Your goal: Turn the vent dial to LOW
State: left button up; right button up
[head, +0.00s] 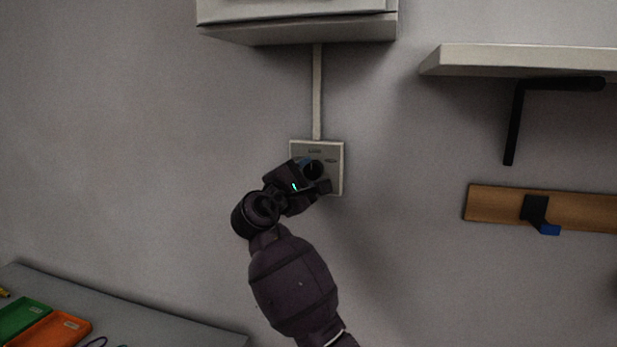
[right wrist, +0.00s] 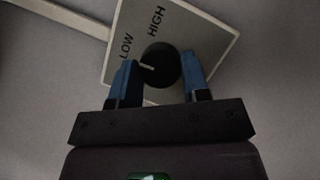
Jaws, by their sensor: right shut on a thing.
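The vent dial (head: 313,168) is a round black knob on a pale square wall plate (head: 337,176). In the right wrist view the dial (right wrist: 162,62) has a white pointer mark directed left, toward the side of the LOW label and slightly below it. The HIGH label is above the dial. My right gripper (head: 315,175) is at the plate, its blue fingers on either side of the dial, shut on it. In the right wrist view the gripper (right wrist: 160,78) hides the lower part of the plate (right wrist: 205,32). My left gripper is not in view.
A pale conduit (head: 317,90) runs up from the plate to a wall box (head: 298,30). A shelf (head: 520,62) and a wooden rail (head: 495,203) with a hook are at right. Green (head: 22,318) and orange (head: 52,333) trays lie at lower left. The wall around the plate is clear.

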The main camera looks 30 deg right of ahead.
jog(key=shift+m, duration=0.4)
jog(key=o, duration=0.9)
jog(key=shift+a, duration=0.1)
jog(key=b+v, duration=0.1)
jog(key=v, duration=0.9)
jog(key=shift+s+a+b, duration=0.1)
jog(key=shift+a+b, duration=0.2)
jog(key=shift+b, duration=0.05)
